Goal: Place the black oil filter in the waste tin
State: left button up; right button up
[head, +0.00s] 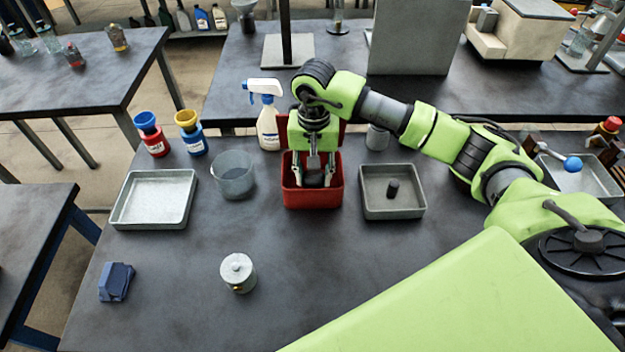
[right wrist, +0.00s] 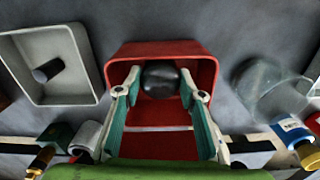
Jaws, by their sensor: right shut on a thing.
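The black oil filter (right wrist: 161,79) shows as a dark rounded thing between the fingertips of my right gripper (right wrist: 160,88). In the head view my right gripper (head: 315,178) points down into the red waste tin (head: 313,200), with its fingers shut on the filter. The filter is within the tin's opening; I cannot tell whether it touches the bottom. The tin's red lid stands up behind it, partly hidden by the gripper. The tin (right wrist: 207,68) also shows in the right wrist view. My left gripper is not in view.
A grey tray (head: 416,208) holding a small black cylinder stands right of the tin. A clear beaker (head: 233,176) and an empty metal tray (head: 123,216) stand left. A spray bottle (head: 267,125) stands behind.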

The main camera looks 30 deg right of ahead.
aim_at(313, 184)
jog(key=shift+w+f, duration=0.1)
jog(key=shift+f, duration=0.3)
notch_tip(313, 184, down, 4)
jog(key=shift+r+p, duration=0.25)
jog(key=shift+p, duration=0.35)
jog(key=shift+w+f, duration=0.1)
jog(key=o, duration=1.1)
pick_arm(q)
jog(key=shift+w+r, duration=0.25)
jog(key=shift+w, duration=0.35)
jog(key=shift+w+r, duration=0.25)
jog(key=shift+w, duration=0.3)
pick_arm(e)
jog(key=shift+o, duration=0.2)
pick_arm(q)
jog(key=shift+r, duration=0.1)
pick_arm(e)
jog(key=shift+r, duration=0.3)
notch_tip(313, 184, up, 11)
jog(key=b, duration=0.4)
jog(key=shift+f, duration=0.2)
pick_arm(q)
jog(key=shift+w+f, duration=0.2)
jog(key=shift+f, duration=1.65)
pick_arm(e)
jog(key=shift+r, duration=0.55)
